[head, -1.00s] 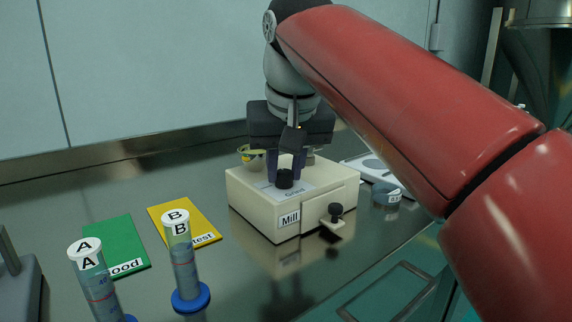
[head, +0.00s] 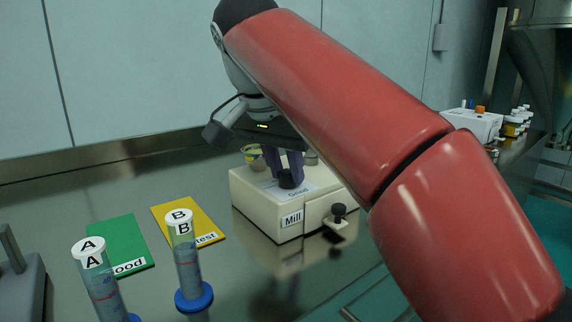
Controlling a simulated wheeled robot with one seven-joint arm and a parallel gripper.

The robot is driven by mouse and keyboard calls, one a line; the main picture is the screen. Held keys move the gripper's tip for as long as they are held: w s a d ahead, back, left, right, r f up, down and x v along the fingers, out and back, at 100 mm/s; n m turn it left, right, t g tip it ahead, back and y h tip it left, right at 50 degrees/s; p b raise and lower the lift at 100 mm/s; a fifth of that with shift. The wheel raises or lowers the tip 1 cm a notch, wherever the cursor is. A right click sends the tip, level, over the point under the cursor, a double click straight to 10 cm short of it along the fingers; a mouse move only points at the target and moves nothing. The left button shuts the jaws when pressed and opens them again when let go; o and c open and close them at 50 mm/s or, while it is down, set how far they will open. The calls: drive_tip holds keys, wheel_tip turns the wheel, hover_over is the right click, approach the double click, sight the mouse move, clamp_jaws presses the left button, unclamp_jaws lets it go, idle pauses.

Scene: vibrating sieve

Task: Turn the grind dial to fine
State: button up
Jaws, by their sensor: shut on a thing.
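The mill (head: 262,212) is a cream box with a "Mill" label on its front, standing on the steel counter. Its black grind dial (head: 287,180) sits on a pale plate on top, with lettering partly readable beside it. My gripper (head: 285,172) points down over the mill, its dark purple fingers shut on the dial. The dial's pointer and the scale marks are too small or too hidden to read.
Two capped cylinders, A (head: 99,280) and B (head: 185,260), stand at front left, near a green card (head: 120,243) and a yellow card (head: 190,222). A white device (head: 470,123) stands far right.

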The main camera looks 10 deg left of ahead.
drive_tip(key=shift+m, duration=0.3)
drive_tip(key=o, duration=1)
